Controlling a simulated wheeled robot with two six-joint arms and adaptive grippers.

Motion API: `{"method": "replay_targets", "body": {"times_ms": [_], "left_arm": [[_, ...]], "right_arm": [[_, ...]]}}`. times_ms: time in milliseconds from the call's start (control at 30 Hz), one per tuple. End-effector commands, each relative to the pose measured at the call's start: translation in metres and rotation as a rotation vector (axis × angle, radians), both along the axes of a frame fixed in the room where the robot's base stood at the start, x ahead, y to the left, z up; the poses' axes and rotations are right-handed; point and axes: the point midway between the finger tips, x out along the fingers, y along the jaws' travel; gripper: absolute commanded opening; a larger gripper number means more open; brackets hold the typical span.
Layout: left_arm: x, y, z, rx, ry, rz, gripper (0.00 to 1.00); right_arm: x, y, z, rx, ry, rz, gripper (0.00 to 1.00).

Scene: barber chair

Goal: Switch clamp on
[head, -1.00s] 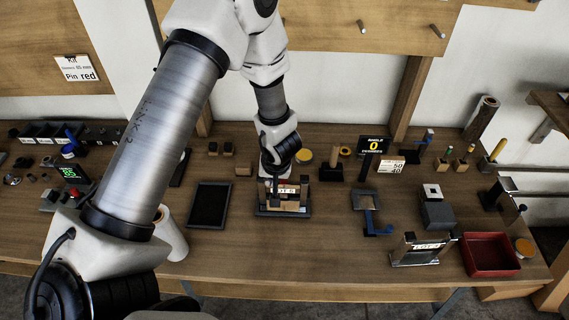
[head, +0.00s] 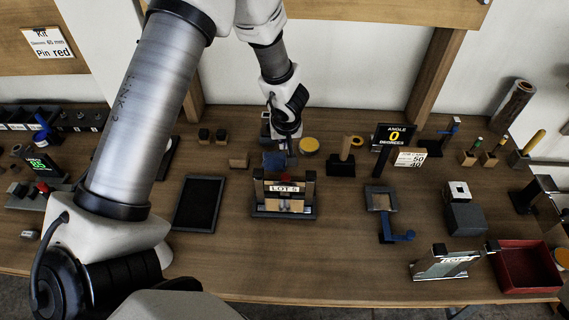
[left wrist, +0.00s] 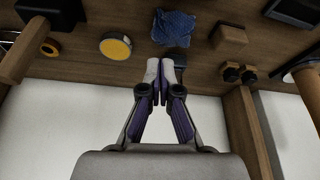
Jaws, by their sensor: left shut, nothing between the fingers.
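No part that I can surely name as the clamp shows. A grey box with a red button (head: 42,187) sits at the far left of the bench, by a small display with green digits (head: 42,165). My left gripper (head: 283,146) is over the back middle of the bench, behind the LOT 5 stand (head: 283,210) and near a crumpled blue cloth (head: 274,161). In the left wrist view its fingertips (left wrist: 160,68) are together and empty, with the blue cloth (left wrist: 173,28) just beyond them. My right gripper is out of view.
A dark tray (head: 199,204) lies left of the LOT 5 stand. A yellow-topped round tin (head: 309,145), an angle sign reading 0 (head: 394,137) and a red bin (head: 527,268) stand to the right. My left arm crosses over the left half. The front middle of the bench is clear.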

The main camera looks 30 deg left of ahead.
Motion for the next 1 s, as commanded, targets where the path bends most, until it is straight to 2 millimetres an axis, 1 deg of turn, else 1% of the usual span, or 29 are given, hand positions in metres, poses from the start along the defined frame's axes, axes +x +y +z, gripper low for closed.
{"method": "replay_targets", "body": {"times_ms": [33,233,467,500,533,600,700,1000], "left_arm": [[0.001,0.001,-0.009,0.000,0.001,0.000,0.00],[0.011,0.011,-0.048,-0.001,0.002,0.000,0.00],[0.024,0.022,-0.094,-0.001,0.002,0.000,0.00],[0.016,0.013,-0.096,0.001,0.002,-0.005,0.00],[0.012,0.010,-0.096,0.001,0.002,-0.005,0.00],[0.004,0.003,-0.097,0.000,0.002,-0.004,0.00],[-0.003,-0.003,-0.096,0.001,0.000,-0.002,0.00],[-0.006,-0.005,-0.094,0.000,0.000,0.000,0.00]], "right_arm": [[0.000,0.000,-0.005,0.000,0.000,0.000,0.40],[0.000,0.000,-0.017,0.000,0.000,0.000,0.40],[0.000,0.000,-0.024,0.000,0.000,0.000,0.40],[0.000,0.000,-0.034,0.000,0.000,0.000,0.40],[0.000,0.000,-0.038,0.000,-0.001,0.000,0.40],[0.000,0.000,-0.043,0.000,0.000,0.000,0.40],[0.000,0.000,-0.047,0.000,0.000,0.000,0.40],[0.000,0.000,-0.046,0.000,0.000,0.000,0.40]]}}
